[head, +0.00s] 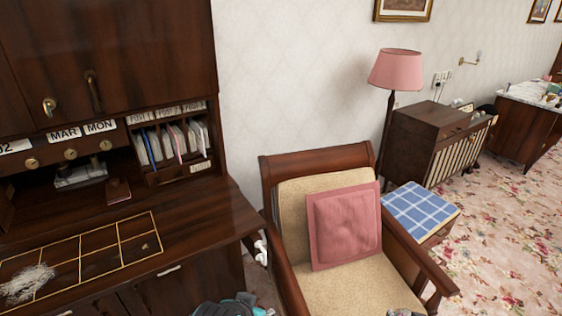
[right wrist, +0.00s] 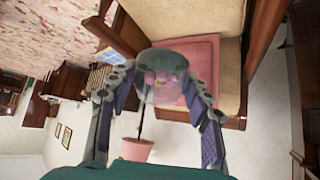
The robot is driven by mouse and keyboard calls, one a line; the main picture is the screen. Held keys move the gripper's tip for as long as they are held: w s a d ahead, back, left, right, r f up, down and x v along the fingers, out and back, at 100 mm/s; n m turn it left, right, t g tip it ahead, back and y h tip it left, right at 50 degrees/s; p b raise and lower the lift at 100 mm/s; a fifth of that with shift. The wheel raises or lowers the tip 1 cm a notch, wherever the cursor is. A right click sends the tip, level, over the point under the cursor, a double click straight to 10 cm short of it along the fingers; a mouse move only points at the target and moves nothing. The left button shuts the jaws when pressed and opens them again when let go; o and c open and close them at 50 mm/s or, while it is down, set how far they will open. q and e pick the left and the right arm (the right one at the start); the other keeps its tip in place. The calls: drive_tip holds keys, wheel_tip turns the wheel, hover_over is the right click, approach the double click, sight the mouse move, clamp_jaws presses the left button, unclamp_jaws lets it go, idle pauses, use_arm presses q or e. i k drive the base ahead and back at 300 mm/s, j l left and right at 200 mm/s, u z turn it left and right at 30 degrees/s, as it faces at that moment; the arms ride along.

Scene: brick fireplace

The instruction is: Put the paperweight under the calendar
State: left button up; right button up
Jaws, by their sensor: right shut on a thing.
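The calendar (head: 65,135) is a row of white plates reading 02, MAR and MON above brass knobs on the dark wooden desk, in the head view. My right gripper (right wrist: 165,85) is shut on the paperweight (right wrist: 163,62), a clear, rounded glass piece with pink inside. In the right wrist view it is held in front of the armchair and cushion. In the head view only a small grey tip (head: 405,313) shows at the bottom edge over the seat. A grey and teal part of mine, likely my left gripper (head: 235,307), is cut off at the bottom edge; its fingers are hidden.
Below the calendar is an open shelf with a silver-grey object (head: 80,176) and a small red box (head: 118,190). A file rack (head: 172,143) stands right of it. The armchair (head: 318,160) with a pink cushion (head: 343,225) stands right.

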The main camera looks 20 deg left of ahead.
sight(44, 219)
drive_tip(key=k+u, duration=0.1)
drive_tip(key=u, duration=0.8)
drive_tip(key=k+j+u, duration=0.1)
drive_tip(key=u, duration=0.35)
drive_tip(key=j+u, duration=0.1)
drive_tip(key=u, duration=0.4)
drive_tip(key=k+j+u, duration=0.1)
drive_tip(key=u, duration=0.35)
